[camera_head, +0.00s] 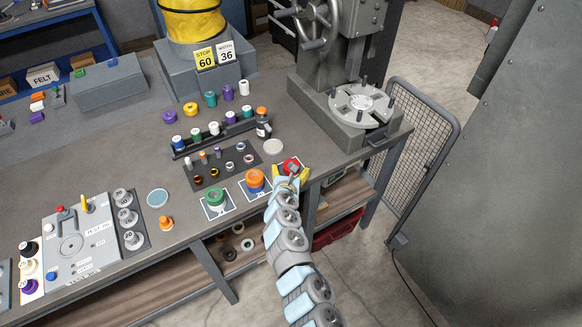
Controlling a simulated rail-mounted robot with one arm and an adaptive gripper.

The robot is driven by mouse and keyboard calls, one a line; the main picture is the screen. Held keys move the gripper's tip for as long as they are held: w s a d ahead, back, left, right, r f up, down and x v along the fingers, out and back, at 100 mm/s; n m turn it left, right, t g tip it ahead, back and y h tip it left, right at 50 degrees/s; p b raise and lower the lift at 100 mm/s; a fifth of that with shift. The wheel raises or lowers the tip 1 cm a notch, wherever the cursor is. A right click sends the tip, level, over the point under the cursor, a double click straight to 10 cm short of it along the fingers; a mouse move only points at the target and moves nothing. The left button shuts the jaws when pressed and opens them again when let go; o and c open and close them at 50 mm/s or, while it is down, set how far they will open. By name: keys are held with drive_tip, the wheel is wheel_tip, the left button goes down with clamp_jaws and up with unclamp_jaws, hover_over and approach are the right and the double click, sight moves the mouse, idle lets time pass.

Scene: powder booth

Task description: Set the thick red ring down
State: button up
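The thick red ring (291,163) shows between the two yellow fingers of my gripper (291,170), near the front right edge of the grey bench. The fingers lie on either side of the ring and appear closed on it. My gripper hides the ring's near side and what is under it. I cannot tell whether the ring touches the bench or is held just above it.
To the left, a green ring (215,196) and an orange ring (255,180) sit on marked cards. A pale disc (272,146) lies just behind my gripper. A mesh guard (425,150) is at right.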

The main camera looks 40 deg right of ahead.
drive_tip(key=shift+v, duration=1)
drive_tip(key=shift+s+a+r, duration=0.3)
drive_tip(key=shift+s+a, duration=0.1)
drive_tip(key=shift+p+v, duration=0.35)
drive_tip(key=shift+v, duration=2)
drive_tip(key=shift+a, duration=0.1)
